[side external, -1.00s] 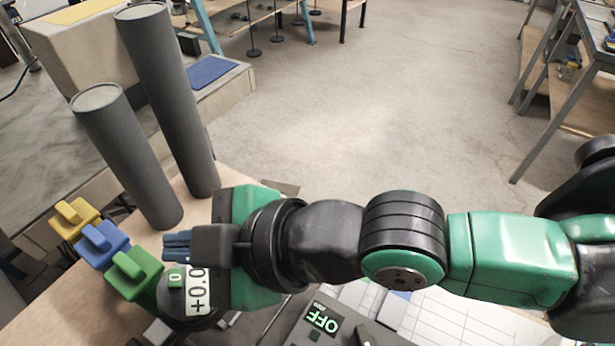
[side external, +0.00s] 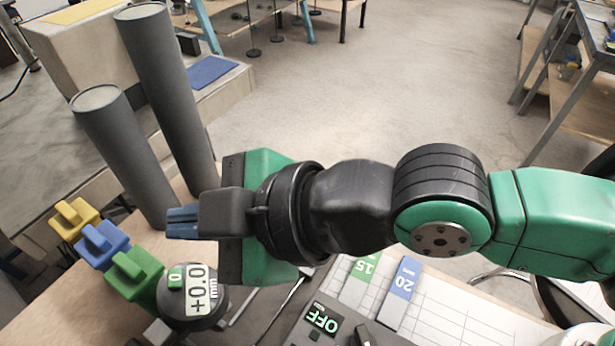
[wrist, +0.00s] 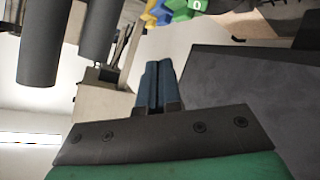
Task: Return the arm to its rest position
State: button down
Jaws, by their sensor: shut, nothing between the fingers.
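My gripper (side external: 182,222) is in the side external view, left of the middle, above the workbench. Its blue fingers point left and are shut with nothing between them. The fingers also show together in the wrist view (wrist: 158,85). They are in the air, near the two grey cylinders and apart from the colored levers. My green and black arm reaches in from the right side.
Two tall grey cylinders (side external: 130,160) stand behind the levers. Yellow (side external: 75,215), blue (side external: 103,242) and green (side external: 134,272) levers stand at the left. A round gauge (side external: 192,300) reads +0.0 mm. A box (side external: 322,318) displays OFF. Tags marked 15 (side external: 360,278) and 20 (side external: 404,290) lie beside it.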

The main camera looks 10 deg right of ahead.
jog(key=w+d+m+t+h, duration=0.1)
jog(key=w+d+m+h, duration=0.25)
jog(key=d, duration=0.55)
jog(key=w+d+m+t+h, duration=0.15)
jog(key=w+d+m, duration=0.35)
jog(key=d, duration=0.5)
jog(key=s+d+f+m+h, duration=0.2)
jog(key=d+m, duration=0.3)
jog(key=d, duration=0.4)
jog(key=s+d+f+m+g+h, duration=0.1)
jog(key=d+m+h, duration=0.3)
jog(key=d, duration=0.5)
jog(key=shift+s+d+f+m, duration=0.3)
jog(key=shift+s+f+m, duration=0.05)
jog(key=shift+f+m, duration=0.3)
